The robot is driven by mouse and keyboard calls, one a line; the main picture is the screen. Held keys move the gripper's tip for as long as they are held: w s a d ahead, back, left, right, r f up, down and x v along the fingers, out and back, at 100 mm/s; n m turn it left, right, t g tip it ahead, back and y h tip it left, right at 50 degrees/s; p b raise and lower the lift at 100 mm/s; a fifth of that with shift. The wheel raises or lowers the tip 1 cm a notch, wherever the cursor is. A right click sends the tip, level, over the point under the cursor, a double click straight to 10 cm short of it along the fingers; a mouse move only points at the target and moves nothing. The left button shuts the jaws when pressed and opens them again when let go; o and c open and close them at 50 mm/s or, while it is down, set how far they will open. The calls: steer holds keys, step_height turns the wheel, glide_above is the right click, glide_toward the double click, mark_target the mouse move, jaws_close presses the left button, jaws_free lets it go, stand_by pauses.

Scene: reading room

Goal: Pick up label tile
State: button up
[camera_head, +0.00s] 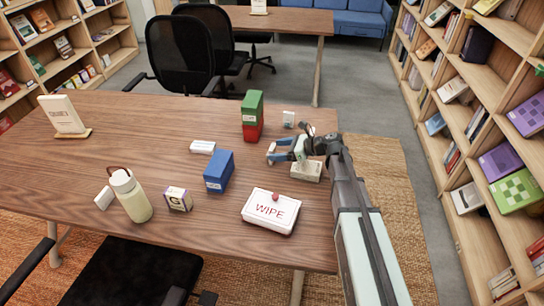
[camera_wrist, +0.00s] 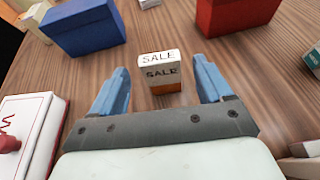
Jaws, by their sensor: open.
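The label tile (camera_wrist: 161,72) is a small block with a white top and the word SALE on it. In the wrist view it stands on the wooden table, just ahead of my gripper (camera_wrist: 162,82) and between the lines of its two blue fingers. Table shows between the tile and each finger, and neither finger touches it. My gripper (camera_head: 273,154) is open and low over the right part of the table in the head view. In that view I cannot clearly make out the tile beside the fingers and wrist.
A blue box (camera_head: 218,172) and a green-and-red stack (camera_head: 252,116) stand near my gripper. A white WIPE box (camera_head: 270,211) lies at the near edge. A bottle (camera_head: 131,196) and lettered block (camera_head: 179,199) stand left. Bookshelves (camera_head: 470,115) line the right.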

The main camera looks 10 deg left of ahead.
mark_target(274, 150)
steer(key=shift+x, duration=2.6)
steer(key=shift+c, duration=0.4)
steer(key=c, duration=1)
steer(key=shift+r, duration=0.1)
